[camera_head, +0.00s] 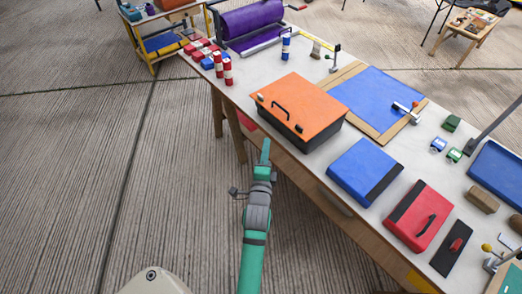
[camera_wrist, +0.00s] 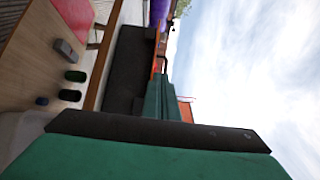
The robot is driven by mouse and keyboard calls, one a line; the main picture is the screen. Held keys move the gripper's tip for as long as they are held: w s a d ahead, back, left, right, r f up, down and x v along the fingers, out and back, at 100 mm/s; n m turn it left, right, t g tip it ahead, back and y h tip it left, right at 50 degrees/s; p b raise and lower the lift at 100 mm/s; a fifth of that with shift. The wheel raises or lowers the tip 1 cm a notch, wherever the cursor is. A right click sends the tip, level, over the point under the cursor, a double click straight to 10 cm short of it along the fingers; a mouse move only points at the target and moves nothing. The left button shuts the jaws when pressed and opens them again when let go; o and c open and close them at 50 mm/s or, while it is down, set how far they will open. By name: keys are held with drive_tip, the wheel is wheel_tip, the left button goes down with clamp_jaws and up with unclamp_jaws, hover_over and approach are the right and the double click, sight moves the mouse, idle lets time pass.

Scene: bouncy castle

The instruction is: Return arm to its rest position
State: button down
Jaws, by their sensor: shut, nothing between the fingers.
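My gripper (camera_head: 265,150) is at the end of my green and grey arm, which reaches forward from the bottom of the head view. Its fingers are shut and empty. They are in front of the near long edge of the table, by the black box with an orange lid (camera_head: 303,102), and appear apart from it. In the wrist view my gripper (camera_wrist: 165,98) points up the picture, with the box's dark side (camera_wrist: 128,72) just beyond it to the left. Whether the fingers touch anything is hard to tell there.
The long table (camera_head: 253,87) runs diagonally along the right. It holds a blue case (camera_head: 362,168), a red case (camera_head: 416,213), a wood-framed blue panel (camera_head: 368,97), a purple roll (camera_head: 252,22) and red-and-white cans (camera_head: 227,72). The floor (camera_head: 70,170) on the left is clear.

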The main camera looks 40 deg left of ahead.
drive_tip(key=s+d+f+n+t+h, duration=0.1)
drive_tip(key=s+d+f+n+h, duration=0.15)
drive_tip(key=s+d, duration=0.55)
drive_tip(key=s+d+f+n+h, duration=0.1)
drive_tip(key=s+d+f+h, duration=0.4)
drive_tip(key=d, duration=0.6)
drive_tip(key=s+d+r+n+h, duration=0.1)
drive_tip(key=s+d+n, duration=0.3)
drive_tip(key=s+d, duration=0.4)
drive_tip(key=s+d+r+n+h, duration=0.1)
drive_tip(key=s+d+r+n, duration=0.2)
drive_tip(key=s+d, duration=0.5)
drive_tip(key=shift+s+d+r+n+g, duration=0.3)
drive_tip(key=shift+s+r+n, duration=0.15)
drive_tip(key=shift+s, duration=0.8)
